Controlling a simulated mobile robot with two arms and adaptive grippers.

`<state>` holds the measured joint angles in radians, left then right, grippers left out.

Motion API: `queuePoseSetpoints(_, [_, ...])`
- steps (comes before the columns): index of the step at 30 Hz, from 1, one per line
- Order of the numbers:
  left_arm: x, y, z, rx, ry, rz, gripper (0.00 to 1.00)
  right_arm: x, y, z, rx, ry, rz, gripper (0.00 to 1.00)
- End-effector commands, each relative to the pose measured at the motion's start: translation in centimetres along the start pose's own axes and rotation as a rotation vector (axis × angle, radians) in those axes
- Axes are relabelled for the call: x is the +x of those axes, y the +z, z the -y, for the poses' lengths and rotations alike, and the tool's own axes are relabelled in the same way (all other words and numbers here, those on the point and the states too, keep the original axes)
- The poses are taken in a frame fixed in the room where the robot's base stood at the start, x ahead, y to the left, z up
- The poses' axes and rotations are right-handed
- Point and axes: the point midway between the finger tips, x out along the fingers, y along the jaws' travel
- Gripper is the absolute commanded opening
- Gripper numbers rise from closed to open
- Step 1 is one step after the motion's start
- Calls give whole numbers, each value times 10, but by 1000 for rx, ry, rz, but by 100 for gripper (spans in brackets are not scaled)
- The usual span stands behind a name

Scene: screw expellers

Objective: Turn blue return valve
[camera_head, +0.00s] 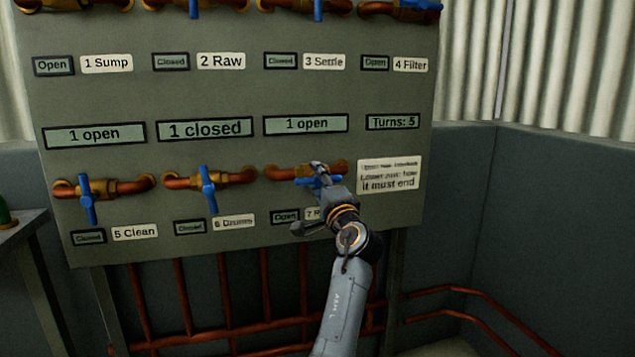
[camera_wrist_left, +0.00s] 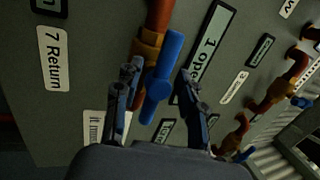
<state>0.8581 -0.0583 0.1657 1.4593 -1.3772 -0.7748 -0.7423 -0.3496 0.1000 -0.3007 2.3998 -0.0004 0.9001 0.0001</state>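The blue return valve handle (camera_head: 322,182) sits on a brass body on the copper pipe, third in the lower row of the panel. In the left wrist view the blue handle (camera_wrist_left: 160,80) lies roughly along the pipe. The label 7 Return (camera_wrist_left: 51,58) is beside it. The sign under the valve (camera_head: 286,216) reads Open. My left gripper (camera_head: 308,197) is at the valve and partly covers it and its label. In the left wrist view its fingers (camera_wrist_left: 158,88) are apart, one on each side of the handle; contact is not clear. My right gripper is not in view.
Valve 6 Drums (camera_head: 208,188) and valve 5 Clean (camera_head: 87,198) are to the left, both signed Closed. A turns display (camera_head: 392,122) reads 5. A note (camera_head: 389,177) is right of the return valve. Copper pipes (camera_head: 265,290) run below the panel.

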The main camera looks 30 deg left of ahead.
Motion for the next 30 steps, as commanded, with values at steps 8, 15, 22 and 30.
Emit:
queuePoseSetpoints(8, [-3, 0, -3, 3, 5, 0, 41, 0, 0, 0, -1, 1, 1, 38])
queuePoseSetpoints(15, [-39, -1, -4, 1, 7, -3, 41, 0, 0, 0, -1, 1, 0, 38])
queuePoseSetpoints(22, [-88, -1, -3, 2, 5, -2, 41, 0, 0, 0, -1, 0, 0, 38])
queuePoseSetpoints(30, [-118, 0, -2, 2, 3, -1, 41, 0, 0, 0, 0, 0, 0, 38])
